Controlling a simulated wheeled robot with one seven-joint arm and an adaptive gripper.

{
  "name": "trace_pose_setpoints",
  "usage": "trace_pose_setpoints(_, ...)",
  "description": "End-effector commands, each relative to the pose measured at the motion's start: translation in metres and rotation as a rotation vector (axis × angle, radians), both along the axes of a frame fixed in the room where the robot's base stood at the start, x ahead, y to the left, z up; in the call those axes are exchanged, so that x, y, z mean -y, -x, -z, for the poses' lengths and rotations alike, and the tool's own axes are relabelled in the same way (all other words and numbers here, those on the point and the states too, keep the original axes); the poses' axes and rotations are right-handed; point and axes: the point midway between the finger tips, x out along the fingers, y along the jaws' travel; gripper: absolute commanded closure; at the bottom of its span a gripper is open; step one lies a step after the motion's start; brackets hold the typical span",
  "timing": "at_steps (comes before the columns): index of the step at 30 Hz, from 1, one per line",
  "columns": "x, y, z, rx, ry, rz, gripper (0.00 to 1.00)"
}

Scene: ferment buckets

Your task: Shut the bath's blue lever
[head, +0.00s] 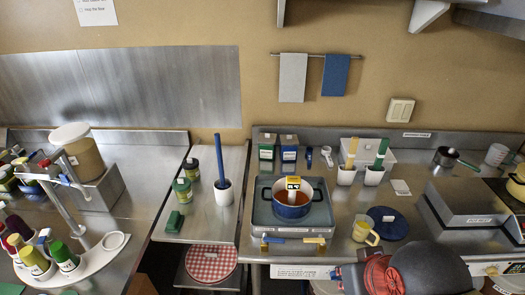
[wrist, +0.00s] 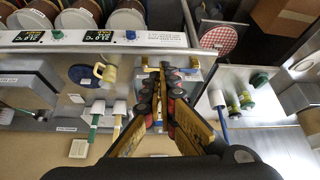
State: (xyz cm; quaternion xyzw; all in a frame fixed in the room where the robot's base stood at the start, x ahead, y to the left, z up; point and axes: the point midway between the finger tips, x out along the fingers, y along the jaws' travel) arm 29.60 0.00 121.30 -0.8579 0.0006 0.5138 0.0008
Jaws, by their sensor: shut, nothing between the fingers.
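The bath (head: 256,222) is a grey metal basin on the counter with a blue pot (head: 290,208) of reddish-brown contents in it. Its blue lever (head: 273,239) lies roughly sideways on the left of its front face. A yellow lever (head: 308,240) sits to the right on the same face. In the wrist view my gripper (wrist: 164,68) is shut and empty, its tips overlapping the bath area. In the head view only my dark arm shows at bottom right; the fingertips are not visible.
A yellow mug (head: 363,232) and a dark blue round mat (head: 388,222) lie right of the bath. A white holder with a blue-handled tool (head: 222,190) and green-lidded jars (head: 183,190) stand left. A red checked round (head: 211,260) lies lower left. White labelled front panel (head: 300,271) runs below the bath.

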Motion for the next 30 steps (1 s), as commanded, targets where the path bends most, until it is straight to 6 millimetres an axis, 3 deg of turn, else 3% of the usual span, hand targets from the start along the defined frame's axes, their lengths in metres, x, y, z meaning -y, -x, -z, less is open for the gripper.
trace_pose_setpoints(5, -0.006, -0.001, 0.001, -0.007, 0.001, -0.022, 1.00)
trace_pose_setpoints(11, -0.037, -0.012, 0.055, -0.181, 0.033, -0.155, 1.00)
trace_pose_setpoints(16, -0.065, -0.049, 0.110, -0.290, 0.113, -0.213, 1.00)
trace_pose_setpoints(22, -0.097, -0.105, 0.167, -0.283, 0.151, -0.121, 1.00)
trace_pose_setpoints(25, -0.106, -0.131, 0.179, -0.235, 0.128, -0.038, 1.00)
trace_pose_setpoints(30, -0.115, -0.164, 0.167, -0.134, 0.045, 0.100, 1.00)
